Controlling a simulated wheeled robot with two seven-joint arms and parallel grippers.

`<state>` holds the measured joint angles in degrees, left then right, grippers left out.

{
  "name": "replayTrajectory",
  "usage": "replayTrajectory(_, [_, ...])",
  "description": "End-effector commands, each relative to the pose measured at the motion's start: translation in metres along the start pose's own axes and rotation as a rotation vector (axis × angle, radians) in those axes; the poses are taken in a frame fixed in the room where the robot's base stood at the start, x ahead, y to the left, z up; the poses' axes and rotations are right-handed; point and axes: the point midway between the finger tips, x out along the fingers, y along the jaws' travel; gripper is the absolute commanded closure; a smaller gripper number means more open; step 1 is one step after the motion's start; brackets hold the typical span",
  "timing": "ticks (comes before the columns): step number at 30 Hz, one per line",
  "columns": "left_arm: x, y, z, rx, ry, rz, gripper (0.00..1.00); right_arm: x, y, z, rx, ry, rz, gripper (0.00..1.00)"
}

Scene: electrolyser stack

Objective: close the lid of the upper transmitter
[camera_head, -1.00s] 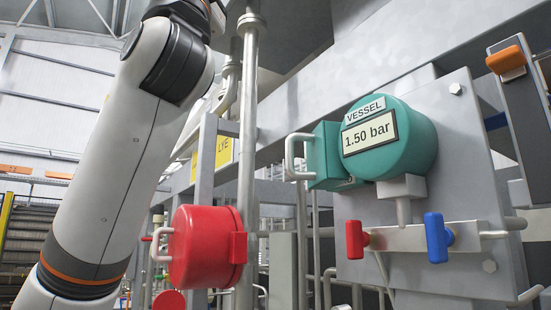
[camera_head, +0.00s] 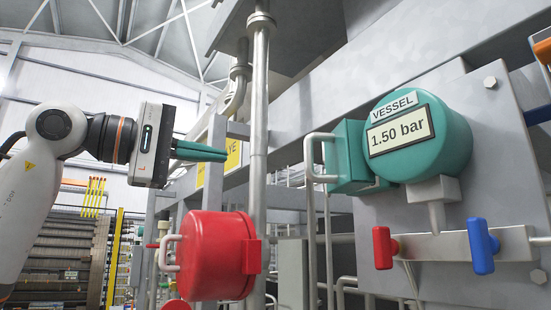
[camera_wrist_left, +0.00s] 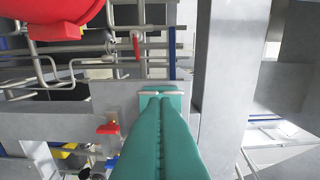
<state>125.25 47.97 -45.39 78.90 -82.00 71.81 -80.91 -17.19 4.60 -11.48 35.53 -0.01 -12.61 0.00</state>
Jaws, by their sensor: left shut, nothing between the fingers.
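The upper transmitter (camera_head: 455,140) is a round teal housing marked VESSEL with a 1.50 bar display, on a grey plate at the right of the head view. Its teal lid (camera_head: 352,160) stands open at the housing's left side, with a pale loop handle (camera_head: 308,158) facing left. My left gripper (camera_head: 226,155) is shut and empty, its teal fingers pointing right toward the lid, apart from it. In the left wrist view the shut fingers (camera_wrist_left: 163,105) partly cover a teal block with a pale bar, apparently the lid and handle. My right gripper is not in view.
A red round housing (camera_head: 215,255) with a handle is below my left gripper. A vertical pipe (camera_head: 259,120) appears between gripper and lid in the picture. Red (camera_head: 384,248) and blue (camera_head: 482,246) valve levers sit below the transmitter.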

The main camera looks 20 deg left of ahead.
Motion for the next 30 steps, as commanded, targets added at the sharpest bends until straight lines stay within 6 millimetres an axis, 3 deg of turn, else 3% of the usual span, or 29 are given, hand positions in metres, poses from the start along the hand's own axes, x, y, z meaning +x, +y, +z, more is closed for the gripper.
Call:
replayTrajectory(5, [0.018, 0.000, 0.001, 0.004, -0.004, 0.009, 1.00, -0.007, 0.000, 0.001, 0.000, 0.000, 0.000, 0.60])
replayTrajectory(17, [0.101, -0.002, 0.000, 0.002, 0.000, 0.007, 1.00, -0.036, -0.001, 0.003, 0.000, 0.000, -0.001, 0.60])
replayTrajectory(23, [0.106, -0.001, -0.029, 0.005, -0.001, 0.004, 1.00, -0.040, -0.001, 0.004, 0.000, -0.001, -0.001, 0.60])
replayTrajectory(30, [0.108, 0.001, -0.038, 0.001, -0.002, 0.003, 1.00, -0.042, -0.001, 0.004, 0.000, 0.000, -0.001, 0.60])
